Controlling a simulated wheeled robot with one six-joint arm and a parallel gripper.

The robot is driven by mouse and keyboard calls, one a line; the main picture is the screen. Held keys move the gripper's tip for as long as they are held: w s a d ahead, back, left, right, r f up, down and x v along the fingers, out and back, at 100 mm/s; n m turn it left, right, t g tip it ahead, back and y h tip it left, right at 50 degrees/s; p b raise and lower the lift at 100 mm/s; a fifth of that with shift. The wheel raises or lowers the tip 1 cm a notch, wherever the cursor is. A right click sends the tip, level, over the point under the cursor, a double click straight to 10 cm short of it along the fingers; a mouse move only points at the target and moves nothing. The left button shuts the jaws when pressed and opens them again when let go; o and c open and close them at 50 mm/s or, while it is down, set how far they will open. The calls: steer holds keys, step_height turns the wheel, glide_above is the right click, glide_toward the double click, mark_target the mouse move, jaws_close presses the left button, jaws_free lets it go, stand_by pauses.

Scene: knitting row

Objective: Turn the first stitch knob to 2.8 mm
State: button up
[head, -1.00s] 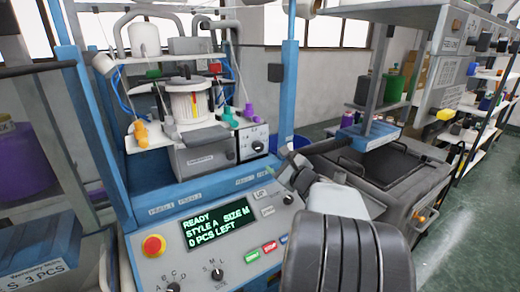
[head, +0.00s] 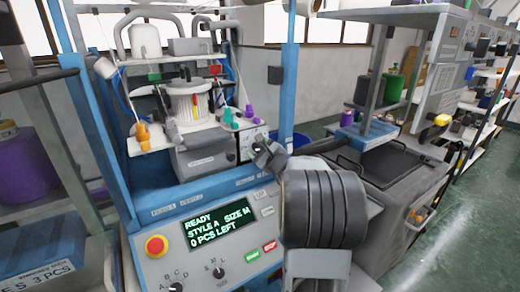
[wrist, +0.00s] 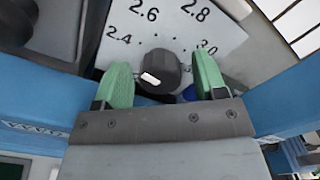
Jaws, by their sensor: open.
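In the wrist view the dark stitch knob (wrist: 163,70) stands on a white dial plate (wrist: 180,30) marked 2.4, 2.6, 2.8 and a partly hidden number at the right. A white mark shows on the knob's lower left side; which number it points to I cannot tell. My gripper (wrist: 161,78) is open, with one green finger on each side of the knob. Gaps show between the knob and both fingers. In the head view my gripper (head: 267,156) is at the white dial panel (head: 247,137) on the small grey machine, and it hides the knob.
Below is a control panel with a green-lettered screen (head: 217,225), a red stop button (head: 157,247) and selector knobs. A yarn cone (head: 143,133) and a white cylinder (head: 189,102) stand left of the dial. Blue posts (head: 288,80) frame the machine.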

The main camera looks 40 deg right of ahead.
steer(key=c, duration=0.9)
steer(key=shift+m, duration=0.3)
steer(key=m+b, duration=0.1)
steer(key=m, duration=0.6)
steer(key=m+p, duration=0.1)
steer(key=m, duration=0.3)
steer(key=shift+m, duration=0.4)
steer(key=shift+m+p, duration=0.7)
steer(key=shift+m, duration=0.9)
